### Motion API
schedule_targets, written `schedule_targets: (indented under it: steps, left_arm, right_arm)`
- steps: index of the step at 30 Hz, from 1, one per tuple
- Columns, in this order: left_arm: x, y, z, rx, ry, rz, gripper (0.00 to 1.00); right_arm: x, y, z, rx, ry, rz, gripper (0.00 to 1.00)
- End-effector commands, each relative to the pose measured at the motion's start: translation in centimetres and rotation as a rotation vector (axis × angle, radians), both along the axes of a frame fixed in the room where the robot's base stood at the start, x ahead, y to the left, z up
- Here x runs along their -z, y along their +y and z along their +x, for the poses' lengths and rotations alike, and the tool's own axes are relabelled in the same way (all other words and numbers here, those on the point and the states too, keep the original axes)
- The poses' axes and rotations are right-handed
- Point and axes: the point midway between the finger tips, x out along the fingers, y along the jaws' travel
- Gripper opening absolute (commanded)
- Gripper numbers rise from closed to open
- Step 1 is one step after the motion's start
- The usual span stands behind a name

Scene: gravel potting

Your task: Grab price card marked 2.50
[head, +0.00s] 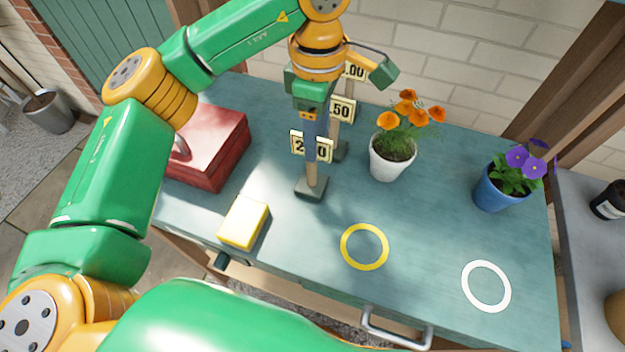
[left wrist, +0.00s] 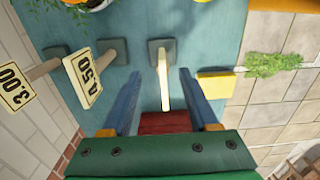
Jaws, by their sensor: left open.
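A price card (head: 298,143) stands on a wooden stake in a dark square base (head: 311,190). My blue finger covers its middle digit, so it reads "2", then a hidden digit, then "0". My left gripper (head: 310,158) points down at this card and is open. In the left wrist view the stake (left wrist: 163,85) shows between the two blue fingers of the gripper (left wrist: 160,76), with a gap on each side; its card face is hidden there. A card ending ".50" (head: 342,110) and one ending ".00" (head: 357,72) stand behind. My right gripper is not in view.
A red box (head: 205,150) stands left, a yellow block (head: 243,222) in front. A white pot of orange flowers (head: 392,160) and a blue pot of purple flowers (head: 497,192) stand right. A yellow ring (head: 364,266) and white ring (head: 486,286) mark the clear front of the table.

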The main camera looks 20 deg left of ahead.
Motion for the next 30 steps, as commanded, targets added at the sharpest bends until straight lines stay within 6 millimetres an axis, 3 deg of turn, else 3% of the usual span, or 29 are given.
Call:
schedule_targets:
  steps: [5,9,15,17,22,30]
  left_arm:
    - [2.8,0.8,-0.5,0.001,0.006,0.001,0.6]
    - [5.0,0.7,-0.4,0.0,0.002,0.0,0.6]
    - [5.4,0.7,-0.4,0.001,-0.001,-0.001,0.6]
    - [5.4,0.7,-0.4,0.001,-0.001,-0.001,0.49]
    - [5.4,0.7,-0.4,0.001,-0.001,-0.001,0.03]
    - [5.3,0.7,-0.4,0.001,-0.001,-0.001,0.0]
  right_arm:
    - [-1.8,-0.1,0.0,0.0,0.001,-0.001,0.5]
    - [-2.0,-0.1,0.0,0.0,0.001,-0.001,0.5]
    - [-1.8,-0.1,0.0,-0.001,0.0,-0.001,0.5]
    - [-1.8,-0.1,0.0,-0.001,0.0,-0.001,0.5]
    - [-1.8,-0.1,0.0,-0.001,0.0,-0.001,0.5]
    - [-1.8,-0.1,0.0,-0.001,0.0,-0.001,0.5]
